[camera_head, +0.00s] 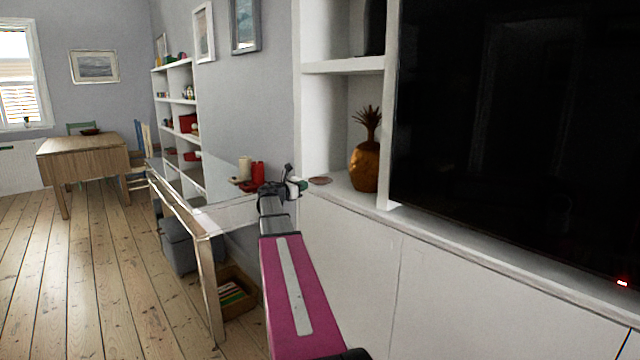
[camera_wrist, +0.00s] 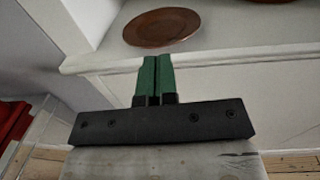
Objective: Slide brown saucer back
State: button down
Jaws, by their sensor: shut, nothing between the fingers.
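The brown saucer (camera_head: 320,181) lies flat on the white cabinet shelf, near the shelf's front edge and left end. In the wrist view the saucer (camera_wrist: 161,27) shows as a round reddish-brown plate just beyond the fingertips. My gripper (camera_head: 301,185) is just left of the saucer in the head view, at the shelf's front. In the wrist view its green fingers (camera_wrist: 155,62) are shut together with nothing between them. They point at the saucer's near side, and a strip of white shelf edge shows between them and the saucer.
A golden pineapple ornament (camera_head: 365,168) stands on the shelf right of the saucer; its base edge shows in the wrist view. A large dark television (camera_head: 520,130) is farther right. A table with red and cream candles (camera_head: 258,173) stands left of my gripper.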

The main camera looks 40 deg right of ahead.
jog(key=shift+w+d, duration=0.2)
jog(key=shift+d, duration=1.2)
jog(key=s+a, duration=0.2)
jog(key=a, duration=1.1)
dwell(0.6)
